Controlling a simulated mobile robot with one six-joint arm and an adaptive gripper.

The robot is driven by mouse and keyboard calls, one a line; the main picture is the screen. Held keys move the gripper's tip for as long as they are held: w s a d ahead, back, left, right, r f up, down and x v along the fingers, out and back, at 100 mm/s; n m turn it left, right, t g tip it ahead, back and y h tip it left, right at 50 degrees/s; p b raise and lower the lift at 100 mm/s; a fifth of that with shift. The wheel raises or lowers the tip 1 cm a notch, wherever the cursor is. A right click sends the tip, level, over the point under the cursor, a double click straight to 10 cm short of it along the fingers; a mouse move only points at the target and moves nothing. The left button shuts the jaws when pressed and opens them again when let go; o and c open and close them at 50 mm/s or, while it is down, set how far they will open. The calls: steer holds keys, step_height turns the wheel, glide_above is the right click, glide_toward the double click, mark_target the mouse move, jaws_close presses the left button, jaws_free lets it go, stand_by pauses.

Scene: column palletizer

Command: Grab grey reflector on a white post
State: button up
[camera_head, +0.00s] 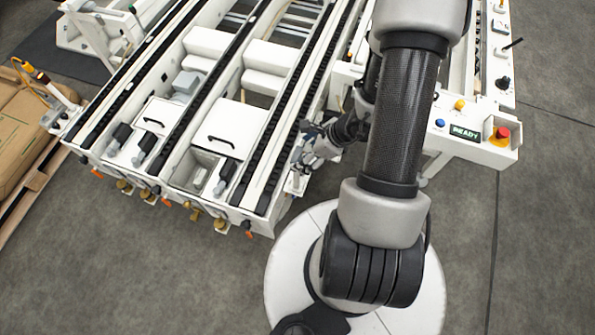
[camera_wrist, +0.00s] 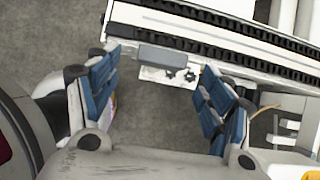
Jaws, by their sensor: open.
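My gripper (camera_wrist: 165,98) is open, with its blue-padded fingers spread wide and nothing between the pads. In the wrist view, a small grey block (camera_wrist: 172,58), which looks like the grey reflector, sits against the white conveyor edge, beyond the fingertips and between them in the picture. A white plate (camera_wrist: 155,75) with small dark knobs shows just below it; I cannot tell whether this is the post. In the head view my gripper (camera_head: 306,158) is at the conveyor's right front corner, partly behind my arm. The reflector cannot be made out there.
The white conveyor (camera_head: 215,110) with black chain tracks fills the upper left. A white control panel (camera_head: 470,130) with buttons and a red stop knob stands to the right. A pallet of brown cartons (camera_head: 22,125) is at the far left. The grey floor (camera_head: 140,270) in front is clear.

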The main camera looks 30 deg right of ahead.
mark_target(300, 156)
steer(key=b+x, duration=0.2)
steer(key=x, duration=0.4)
steer(key=shift+w+f, duration=0.1)
steer(key=shift+f, duration=0.3)
steer(key=shift+c, duration=0.4)
jaws_close()
steer(key=shift+r, duration=0.15)
stand_by(0.3)
